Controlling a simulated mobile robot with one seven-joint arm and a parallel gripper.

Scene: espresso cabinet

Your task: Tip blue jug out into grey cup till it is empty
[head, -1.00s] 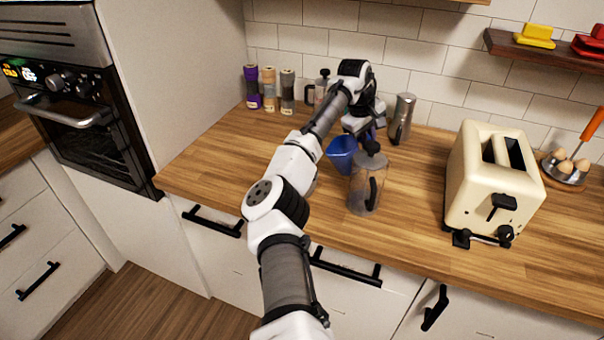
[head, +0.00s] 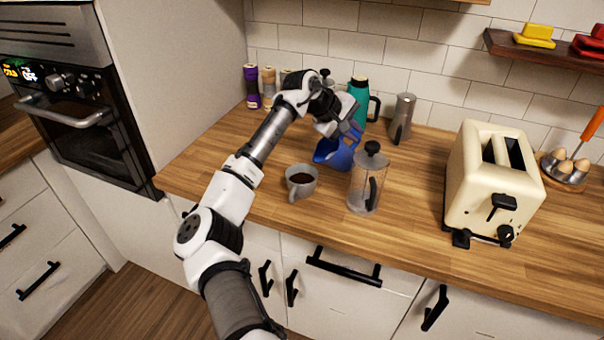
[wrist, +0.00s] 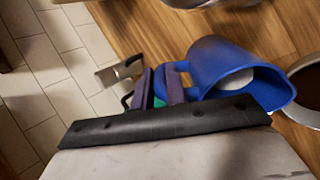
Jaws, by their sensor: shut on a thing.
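The blue jug (head: 335,153) is off the worktop and tilted, its mouth towards the grey cup. My gripper (head: 347,127) is shut on its handle; the wrist view shows the purple-grey fingers (wrist: 160,88) on that handle. In the wrist view the jug (wrist: 222,62) lies on its side with a pale patch inside; I cannot tell whether that is liquid. The grey cup (head: 301,191) stands upright on the worktop, left of the jug, with dark liquid in it. Its rim (wrist: 291,68) shows at the wrist view's right edge. No stream is visible between them.
A French press (head: 362,188) stands close right of the cup, in front of the jug. A teal jug (head: 358,96) and a steel pot (head: 402,120) stand behind. A cream toaster (head: 490,180) is to the right. The worktop left of the cup is clear.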

